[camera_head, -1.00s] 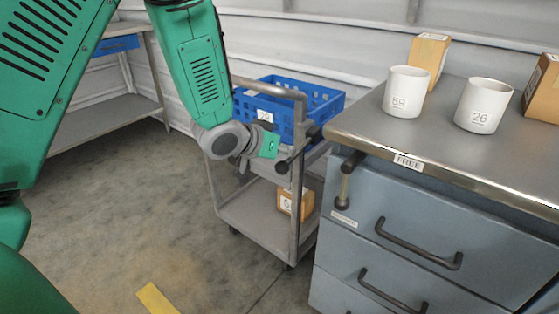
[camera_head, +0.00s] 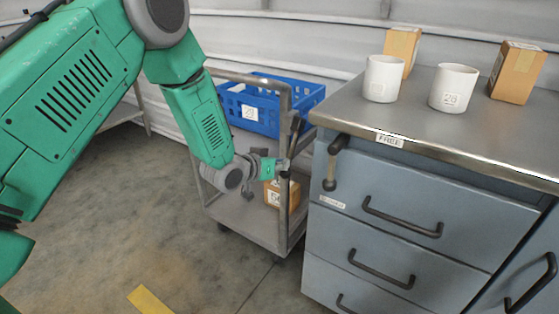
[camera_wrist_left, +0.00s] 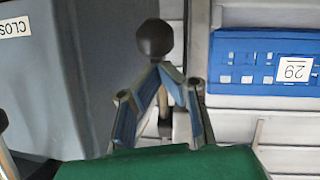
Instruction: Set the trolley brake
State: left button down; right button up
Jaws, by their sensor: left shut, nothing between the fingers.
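The grey trolley (camera_head: 232,212) stands left of the drawer cabinet, with its raised push handle (camera_head: 240,76). My left gripper (camera_head: 282,168) is at the trolley's near right post, below the blue crate. In the left wrist view its fingers (camera_wrist_left: 160,68) are closed together with nothing between them. A dark round knob (camera_wrist_left: 155,38) is just beyond the fingertips; whether they touch it I cannot tell. In the head view, a dark lever (camera_head: 295,124) on that post is partly hidden by the gripper. My right gripper is out of view.
A blue crate (camera_head: 262,126) tagged 29 is on the trolley's top; a box (camera_head: 272,194) is below. The cabinet (camera_head: 400,205) has a black-knobbed lever (camera_head: 329,184) and a FREE label (camera_head: 390,140). White cups (camera_head: 383,80) and cartons (camera_head: 518,72) stand on top.

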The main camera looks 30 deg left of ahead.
pick_arm(q)
jog(key=shift+w+f+t, duration=0.3)
jog(key=shift+f+t, duration=0.1)
jog(key=shift+w+f+b, duration=0.2)
jog(key=shift+w+b, duration=0.1)
jog(key=shift+w, duration=0.25)
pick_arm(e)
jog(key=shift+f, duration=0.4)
pick_arm(q)
jog(key=shift+d, duration=0.1)
